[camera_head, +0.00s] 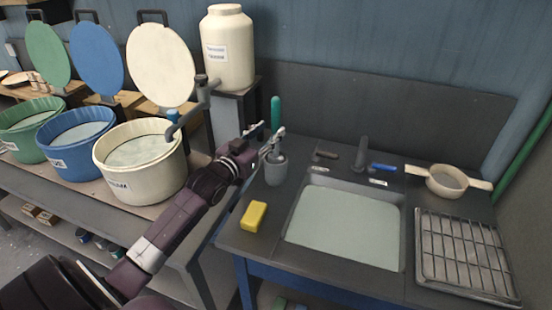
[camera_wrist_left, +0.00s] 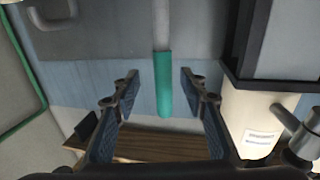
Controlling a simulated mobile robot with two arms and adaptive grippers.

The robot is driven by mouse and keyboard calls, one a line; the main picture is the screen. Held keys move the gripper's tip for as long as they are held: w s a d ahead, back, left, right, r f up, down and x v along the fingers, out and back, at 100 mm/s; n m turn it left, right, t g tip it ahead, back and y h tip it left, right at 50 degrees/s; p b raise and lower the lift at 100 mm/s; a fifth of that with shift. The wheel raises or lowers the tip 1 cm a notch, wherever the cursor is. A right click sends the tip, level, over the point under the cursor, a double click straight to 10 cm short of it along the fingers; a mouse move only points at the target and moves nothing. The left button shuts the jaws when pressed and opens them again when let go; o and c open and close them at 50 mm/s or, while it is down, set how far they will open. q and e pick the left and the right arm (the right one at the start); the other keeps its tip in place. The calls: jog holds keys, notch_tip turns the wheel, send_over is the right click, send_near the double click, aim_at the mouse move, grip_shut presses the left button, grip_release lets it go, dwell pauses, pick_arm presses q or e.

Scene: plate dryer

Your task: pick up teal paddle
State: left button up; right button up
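The teal paddle handle (camera_head: 275,113) stands upright out of a grey cup (camera_head: 276,171) at the left of the sink counter. My left gripper (camera_head: 266,136) is at the handle's lower part, above the cup. In the left wrist view, my gripper (camera_wrist_left: 160,76) is open, with one finger on each side of the teal handle (camera_wrist_left: 162,84). Gaps show on both sides, so neither finger appears to touch it. I cannot tell how deep the handle sits between the fingers. The paddle's lower end is hidden in the cup. My right gripper is not in view.
A yellow sponge (camera_head: 254,216) lies in front of the cup. The sink (camera_head: 343,226), drying rack (camera_head: 465,253) and strainer (camera_head: 446,181) are to the right. A white jar (camera_head: 228,50) stands behind; a cream tub (camera_head: 140,165) is left of my arm.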

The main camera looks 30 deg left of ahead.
aim_at(273, 126)
pick_arm(q)
jog(key=w, duration=0.1)
jog(key=w+p, duration=0.1)
jog(key=w, duration=0.1)
jog(key=shift+w+a, duration=0.3)
jog(key=shift+a, duration=0.05)
jog(key=shift+w, duration=0.35)
jog(key=shift+w+f, duration=0.15)
jog(key=shift+w, duration=0.2)
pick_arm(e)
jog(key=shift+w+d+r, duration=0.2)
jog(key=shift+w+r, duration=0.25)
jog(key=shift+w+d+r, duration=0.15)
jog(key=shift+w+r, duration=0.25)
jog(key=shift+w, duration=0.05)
pick_arm(q)
jog(key=shift+c, duration=0.9)
grip_shut()
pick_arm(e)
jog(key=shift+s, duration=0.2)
